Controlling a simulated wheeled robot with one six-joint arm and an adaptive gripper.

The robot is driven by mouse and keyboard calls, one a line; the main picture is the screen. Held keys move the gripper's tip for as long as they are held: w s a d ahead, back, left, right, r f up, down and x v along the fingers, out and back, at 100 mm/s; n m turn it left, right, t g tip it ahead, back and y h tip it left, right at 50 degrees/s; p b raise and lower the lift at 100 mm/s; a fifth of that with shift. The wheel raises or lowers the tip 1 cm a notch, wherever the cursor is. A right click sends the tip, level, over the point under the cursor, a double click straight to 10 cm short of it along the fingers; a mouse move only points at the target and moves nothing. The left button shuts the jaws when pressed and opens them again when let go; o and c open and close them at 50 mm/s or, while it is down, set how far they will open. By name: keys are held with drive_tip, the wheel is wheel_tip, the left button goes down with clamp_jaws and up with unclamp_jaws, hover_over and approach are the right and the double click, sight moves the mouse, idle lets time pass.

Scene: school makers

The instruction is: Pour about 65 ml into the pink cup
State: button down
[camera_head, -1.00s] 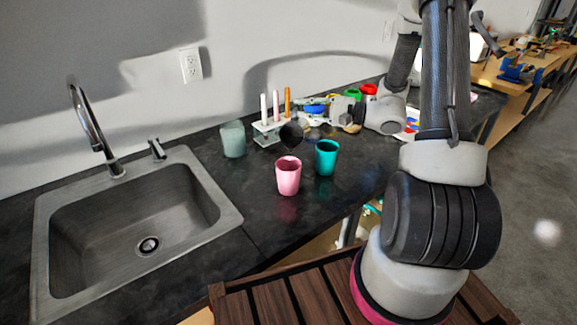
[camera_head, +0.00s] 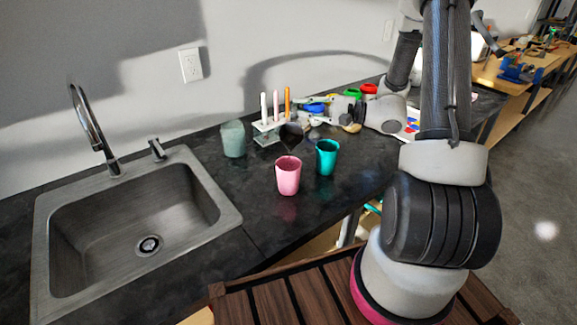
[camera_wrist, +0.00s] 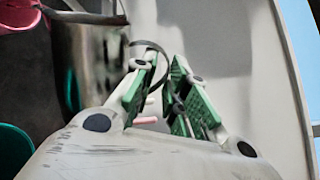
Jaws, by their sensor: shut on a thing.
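The pink cup (camera_head: 288,178) stands upright on the dark counter; its edge also shows at the upper left of the wrist view (camera_wrist: 20,14). I see no stream of liquid. The pink cup's contents and the jug's liquid level cannot be made out.
A teal cup (camera_head: 327,158) stands close to the right of the pink cup. A grey-green cup (camera_head: 233,140) stands behind left, beside a white rack (camera_head: 267,131) of upright sticks. The sink (camera_head: 140,225) is at left. Bare counter lies between sink and pink cup.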

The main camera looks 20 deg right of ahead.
sight(305, 118)
drive_tip(key=shift+s+a+r, duration=0.15)
drive_tip(key=shift+s, duration=0.1)
idle(0.5)
drive_tip(key=w+f+m, duration=0.1)
drive_tip(key=f+m, duration=0.1)
drive_tip(key=w+d+f+m, duration=0.1)
drive_tip(key=w+f+m, duration=0.1)
drive_tip(key=w+d+f+m, duration=0.1)
drive_tip(key=f+m, duration=0.1)
drive_tip(key=shift+w+d+m, duration=0.15)
drive_tip(key=shift+d+m, duration=0.1)
drive_tip(key=shift+m, duration=0.05)
drive_tip(key=shift+w+d+f+m, duration=0.15)
drive_tip(key=shift+w+m, duration=0.1)
drive_tip(key=shift+m, duration=0.05)
drive_tip(key=shift+w, duration=0.1)
idle(1.2)
drive_tip(key=w+d+f+m, duration=0.1)
drive_tip(key=f+m, duration=0.1)
drive_tip(key=w+d+f+m, duration=0.1)
drive_tip(key=w+f+m, duration=0.2)
drive_tip(key=f+m, duration=0.1)
drive_tip(key=shift+w+d+b, duration=0.3)
drive_tip(key=shift+d+b, duration=0.05)
drive_tip(key=shift+d, duration=0.05)
drive_tip(key=shift+w+d+f+m, duration=0.15)
drive_tip(key=shift+f+m, duration=0.25)
drive_tip(key=shift+f, duration=0.45)
